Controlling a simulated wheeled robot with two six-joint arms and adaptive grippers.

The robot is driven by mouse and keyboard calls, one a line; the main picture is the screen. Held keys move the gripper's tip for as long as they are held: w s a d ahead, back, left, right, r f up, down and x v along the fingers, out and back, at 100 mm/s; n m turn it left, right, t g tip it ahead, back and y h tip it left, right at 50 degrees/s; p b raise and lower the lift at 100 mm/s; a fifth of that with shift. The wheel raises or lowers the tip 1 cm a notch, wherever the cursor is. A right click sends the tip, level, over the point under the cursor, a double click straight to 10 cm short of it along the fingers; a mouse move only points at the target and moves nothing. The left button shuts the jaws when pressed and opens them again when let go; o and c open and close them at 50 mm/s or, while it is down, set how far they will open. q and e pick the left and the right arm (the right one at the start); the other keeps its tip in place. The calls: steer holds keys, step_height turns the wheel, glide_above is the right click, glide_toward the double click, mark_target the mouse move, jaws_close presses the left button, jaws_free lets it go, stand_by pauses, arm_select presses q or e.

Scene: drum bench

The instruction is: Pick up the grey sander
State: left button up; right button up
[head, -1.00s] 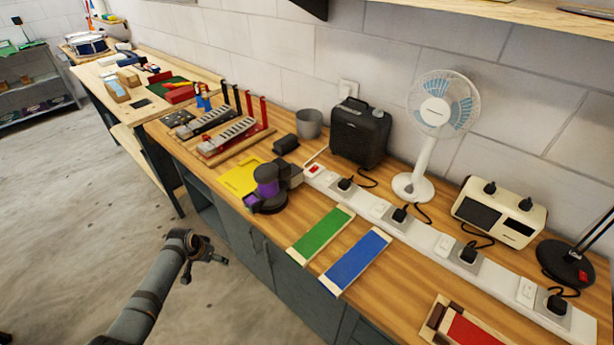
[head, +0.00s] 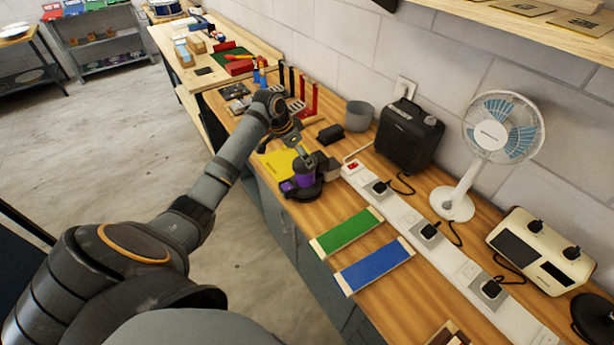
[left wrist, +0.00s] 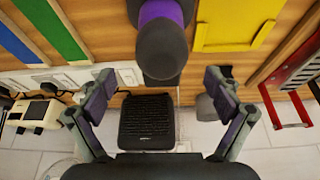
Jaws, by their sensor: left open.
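The grey sander (head: 304,172), with a purple band around its body, stands upright near the front edge of the wooden bench. In the left wrist view the sander (left wrist: 161,42) shows its round dark grey top, which hides part of the body. My left gripper (head: 298,146) is over the bench, above and close to the sander. It is open and empty; in the left wrist view the gripper's fingers (left wrist: 160,84) are spread to either side of the sander's line, with no contact visible. My right gripper is not in view.
A yellow sheet (head: 281,162) lies beside the sander. A green board (head: 347,230) and a blue board (head: 375,266) lie to its right. A white power strip (head: 406,218), a black speaker-like box (head: 409,136) and a fan (head: 492,135) stand behind.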

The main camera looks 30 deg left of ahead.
mark_target(310, 172)
arm_select(q)
steer(key=shift+w+f, duration=0.2)
steer(key=shift+w, duration=0.05)
steer(key=p+x, duration=0.2)
steer(key=x, duration=0.2)
steer(key=shift+f+p, duration=0.2)
steer(key=shift+p, duration=0.15)
steer(key=shift+w+f, duration=0.15)
steer(key=shift+f, duration=0.25)
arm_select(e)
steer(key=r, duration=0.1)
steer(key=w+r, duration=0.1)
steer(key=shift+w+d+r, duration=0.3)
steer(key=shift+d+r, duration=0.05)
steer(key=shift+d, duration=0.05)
arm_select(q)
steer(key=c, duration=1.4)
steer(key=shift+w+r, duration=0.1)
steer(key=shift+r, duration=0.1)
steer(key=shift+c, duration=0.5)
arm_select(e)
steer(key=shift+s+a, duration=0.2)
